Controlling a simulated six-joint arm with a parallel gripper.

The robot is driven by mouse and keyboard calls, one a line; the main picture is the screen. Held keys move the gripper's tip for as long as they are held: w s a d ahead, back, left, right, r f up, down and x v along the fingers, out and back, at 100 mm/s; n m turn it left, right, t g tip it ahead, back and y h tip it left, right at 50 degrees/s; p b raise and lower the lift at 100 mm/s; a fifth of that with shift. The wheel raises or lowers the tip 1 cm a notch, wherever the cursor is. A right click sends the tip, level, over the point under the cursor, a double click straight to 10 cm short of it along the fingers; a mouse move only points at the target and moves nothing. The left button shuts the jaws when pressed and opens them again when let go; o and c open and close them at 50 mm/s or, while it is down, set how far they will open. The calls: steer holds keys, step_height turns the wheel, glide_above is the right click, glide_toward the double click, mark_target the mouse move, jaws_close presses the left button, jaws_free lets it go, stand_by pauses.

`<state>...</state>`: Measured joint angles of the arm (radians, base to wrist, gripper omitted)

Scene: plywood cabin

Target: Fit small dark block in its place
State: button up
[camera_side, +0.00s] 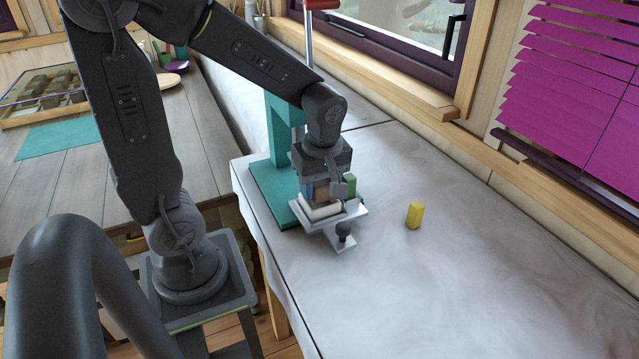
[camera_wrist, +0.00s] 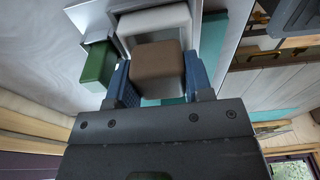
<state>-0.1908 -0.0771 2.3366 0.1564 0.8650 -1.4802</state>
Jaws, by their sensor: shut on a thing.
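My gripper (camera_side: 322,188) points down over a silver fixture (camera_side: 356,211) on the cloth-covered table. In the wrist view its blue fingers (camera_wrist: 160,78) are shut on a small dark brown block (camera_wrist: 157,60), one finger on each side. A white block or frame (camera_wrist: 152,20) lies just beyond the brown block; it also shows low at the fixture in the side view (camera_side: 318,211). A green block (camera_wrist: 98,62) stands beside the left finger, apart from the brown block. The underside of the brown block is hidden, so I cannot tell whether it touches the fixture.
A teal stand (camera_side: 273,196) rises close behind my gripper. A dark knob (camera_side: 343,229) sticks up at the fixture's front. A yellow block (camera_side: 415,214) stands alone to the right. The table right of it is clear, up to the window wall.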

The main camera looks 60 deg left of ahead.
steer(key=shift+f, duration=0.45)
stand_by(1.0)
